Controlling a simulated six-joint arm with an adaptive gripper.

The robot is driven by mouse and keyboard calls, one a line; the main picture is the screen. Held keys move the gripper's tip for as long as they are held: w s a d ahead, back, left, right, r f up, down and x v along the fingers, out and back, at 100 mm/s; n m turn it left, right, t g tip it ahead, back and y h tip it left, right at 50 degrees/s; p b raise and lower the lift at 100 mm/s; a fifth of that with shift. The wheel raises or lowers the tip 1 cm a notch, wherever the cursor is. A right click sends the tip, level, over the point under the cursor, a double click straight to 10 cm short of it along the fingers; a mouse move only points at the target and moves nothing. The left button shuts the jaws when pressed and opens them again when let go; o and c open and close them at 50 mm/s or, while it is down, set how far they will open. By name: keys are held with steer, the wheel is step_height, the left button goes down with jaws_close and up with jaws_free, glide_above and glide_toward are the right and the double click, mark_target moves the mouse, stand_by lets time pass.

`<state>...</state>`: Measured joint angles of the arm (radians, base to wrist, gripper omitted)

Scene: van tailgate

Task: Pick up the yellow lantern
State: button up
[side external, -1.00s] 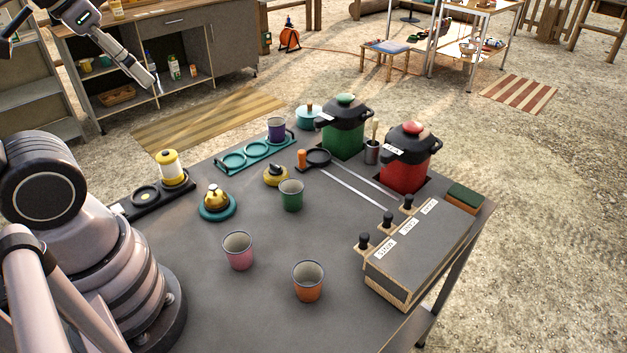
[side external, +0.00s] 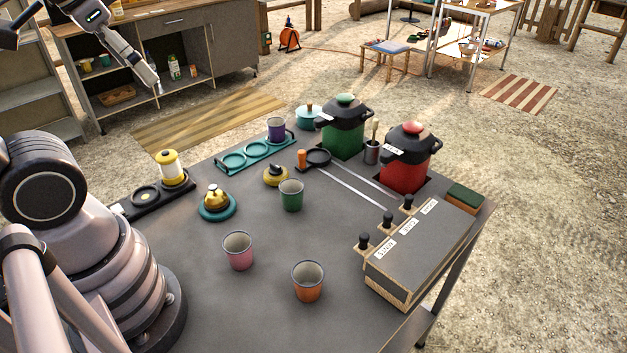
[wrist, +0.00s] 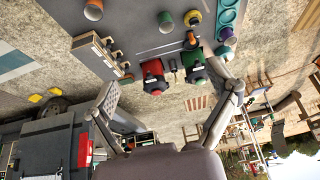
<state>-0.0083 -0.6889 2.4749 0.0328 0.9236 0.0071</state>
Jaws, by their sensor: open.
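The yellow lantern (side external: 169,167) has a pale glass middle with yellow top and base. It stands upright at the far end of a black tray (side external: 134,207) on the left edge of the grey table. My gripper (side external: 153,83) is high at the upper left, well above the lantern and apart from it. In the wrist view my gripper (wrist: 168,95) has its fingers spread wide with nothing held between them. The lantern does not show in the wrist view.
Near the lantern are a brass bell (side external: 215,203) on a teal base and a teal tray (side external: 231,162) with a purple cup. Green, pink and orange cups, green and red pots (side external: 405,172) and a lever box (side external: 421,250) occupy the table.

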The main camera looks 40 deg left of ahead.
steer(key=w+a+f+m+g+y, duration=0.25)
steer(key=w+a+f+g, duration=0.25)
steer(key=w+a+g, duration=0.3)
steer(key=m+g+y, duration=0.7)
steer(key=g+y, duration=0.3)
glide_above(179, 166)
steer(key=v, duration=0.3)
step_height(179, 166, down, 23)
steer(key=f, duration=0.7)
steer(key=shift+s+a+f, duration=0.1)
steer(key=shift+a+f, duration=0.05)
steer(key=shift+a, duration=0.05)
steer(key=x, duration=0.5)
steer(key=shift+f, duration=0.4)
steer(key=shift+c, duration=0.3)
steer(key=c, duration=1.3)
steer(key=shift+r, duration=0.1)
